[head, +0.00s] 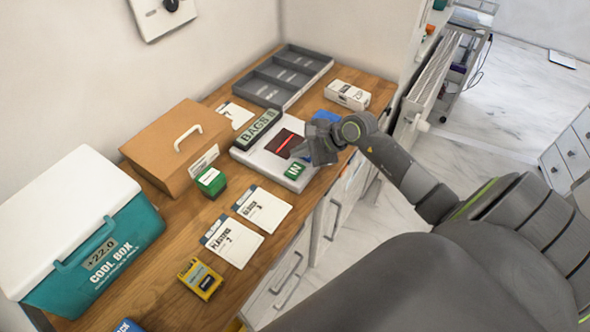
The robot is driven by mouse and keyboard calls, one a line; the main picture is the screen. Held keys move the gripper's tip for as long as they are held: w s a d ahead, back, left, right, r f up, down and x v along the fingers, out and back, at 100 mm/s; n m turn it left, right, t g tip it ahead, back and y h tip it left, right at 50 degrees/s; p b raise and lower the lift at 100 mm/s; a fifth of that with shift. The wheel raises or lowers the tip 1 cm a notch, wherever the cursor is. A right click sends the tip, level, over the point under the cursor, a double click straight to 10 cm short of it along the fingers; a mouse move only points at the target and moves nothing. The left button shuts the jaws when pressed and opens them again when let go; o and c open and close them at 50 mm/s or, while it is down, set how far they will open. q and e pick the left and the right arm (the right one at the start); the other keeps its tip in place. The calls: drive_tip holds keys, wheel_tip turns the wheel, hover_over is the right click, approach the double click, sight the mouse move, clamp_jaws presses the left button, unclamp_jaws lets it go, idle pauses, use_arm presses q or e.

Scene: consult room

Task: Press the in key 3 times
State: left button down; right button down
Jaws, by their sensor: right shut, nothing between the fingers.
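The green IN key (294,170) is on the front edge of a grey device (252,160) on the wooden counter. The device has a dark window with a red line (284,143) and a sign reading BAGS with a figure after it (259,129). My right gripper (308,157) is shut and empty. It hangs over the right part of the device, just above and to the right of the IN key in the picture. I cannot tell whether its tips touch anything. My left gripper is not in view.
A grey divided tray (298,62) and a white box (348,95) stand behind the device.

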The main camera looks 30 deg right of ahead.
sight(299, 170)
drive_tip(key=shift+f+b, duration=1.55)
drive_tip(key=shift+f, duration=0.4)
drive_tip(key=shift+r, duration=0.1)
idle(0.4)
drive_tip(key=shift+f+b, duration=0.45)
drive_tip(key=shift+b, duration=0.25)
drive_tip(key=shift+f+b, duration=0.5)
drive_tip(key=shift+b, duration=0.2)
idle(0.6)
drive_tip(key=shift+r, duration=0.1)
drive_tip(key=shift+r+p, duration=0.4)
drive_tip(key=shift+r, duration=0.4)
